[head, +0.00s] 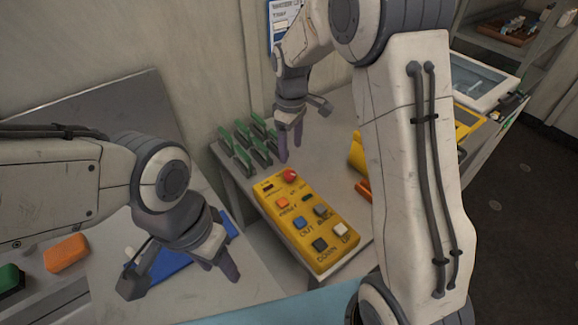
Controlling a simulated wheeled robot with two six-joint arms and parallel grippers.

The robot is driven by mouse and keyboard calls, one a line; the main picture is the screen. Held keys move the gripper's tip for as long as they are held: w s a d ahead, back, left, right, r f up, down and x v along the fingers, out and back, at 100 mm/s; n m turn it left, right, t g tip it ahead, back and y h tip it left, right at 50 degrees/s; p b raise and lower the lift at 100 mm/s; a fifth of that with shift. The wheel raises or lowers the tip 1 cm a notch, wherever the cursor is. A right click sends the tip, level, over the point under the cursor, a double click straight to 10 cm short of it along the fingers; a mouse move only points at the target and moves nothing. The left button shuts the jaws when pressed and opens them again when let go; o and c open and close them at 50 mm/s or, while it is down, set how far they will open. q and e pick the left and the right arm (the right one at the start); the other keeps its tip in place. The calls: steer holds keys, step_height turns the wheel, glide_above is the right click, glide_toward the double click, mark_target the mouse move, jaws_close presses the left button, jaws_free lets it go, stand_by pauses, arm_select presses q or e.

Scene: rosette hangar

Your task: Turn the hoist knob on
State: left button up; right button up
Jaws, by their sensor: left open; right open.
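A yellow hoist control box (325,235) lies on the grey table. It carries a red round button (290,175), an orange button (282,202), and several blue, dark and pale buttons with lettering such as OUT, BACK, DOWN and UP. I cannot tell which part is the hoist knob. My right gripper (290,148) is open and empty, pointing down just beyond the red-button end of the box, apart from it. My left gripper (223,272) is open and empty, low on the left over the pale bench, well away from the box.
Several green upright plates (245,145) stand beside my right gripper. My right arm hides part of a yellow object (356,153) and an orange piece (364,189). A blue item (172,263) lies under my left gripper; an orange block (66,253) is farther left.

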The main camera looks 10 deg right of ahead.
mark_target(290, 174)
step_height(290, 174, down, 9)
steer(key=shift+s+a+p, duration=0.1)
steer(key=shift+p, duration=0.5)
jaws_close()
